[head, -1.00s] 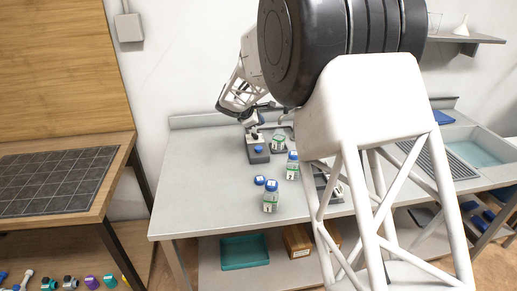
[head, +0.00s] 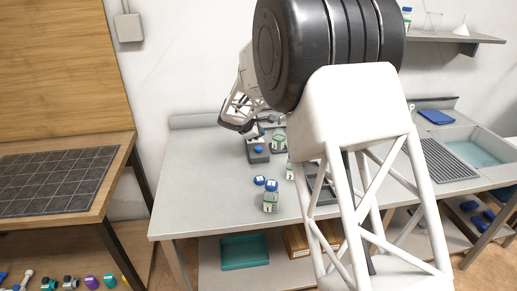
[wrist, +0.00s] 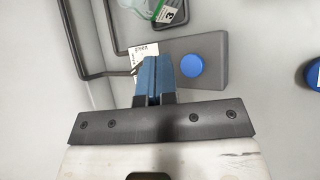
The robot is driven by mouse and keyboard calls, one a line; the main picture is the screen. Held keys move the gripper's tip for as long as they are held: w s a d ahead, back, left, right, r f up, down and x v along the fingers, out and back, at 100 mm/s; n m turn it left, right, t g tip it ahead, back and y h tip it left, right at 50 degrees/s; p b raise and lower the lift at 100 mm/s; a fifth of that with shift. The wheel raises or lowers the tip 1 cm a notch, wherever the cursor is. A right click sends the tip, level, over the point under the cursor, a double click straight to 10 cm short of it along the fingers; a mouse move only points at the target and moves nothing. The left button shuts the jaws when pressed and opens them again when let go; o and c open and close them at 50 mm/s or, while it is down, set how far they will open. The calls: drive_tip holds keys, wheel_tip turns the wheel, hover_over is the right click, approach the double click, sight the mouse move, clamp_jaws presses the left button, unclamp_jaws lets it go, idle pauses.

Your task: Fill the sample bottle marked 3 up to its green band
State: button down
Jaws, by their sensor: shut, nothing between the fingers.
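My gripper (wrist: 153,75) is shut and empty in the wrist view, its blue fingertips over a grey block (wrist: 215,48), left of a round blue button (wrist: 191,65). I cannot tell whether they touch the block. The bottle marked 3 (wrist: 166,9) shows at the top of the wrist view, cut off by the edge, with a green band beside a dark wire frame. In the head view a green-banded bottle (head: 279,139) stands just right of the block (head: 258,157). Its fill level is not clear. The fingertips are hard to make out there.
A blue-capped bottle (head: 270,201) stands nearer the front of the bench (head: 195,190), beside a loose blue cap (head: 259,180). Another bottle (head: 290,171) is partly hidden by my white column. The left of the bench is clear. A sink (head: 480,153) is at right.

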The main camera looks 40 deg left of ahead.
sight(259, 148)
drive_tip(key=shift+f, duration=1.75)
drive_tip(key=shift+f, duration=1.05)
idle(5.2)
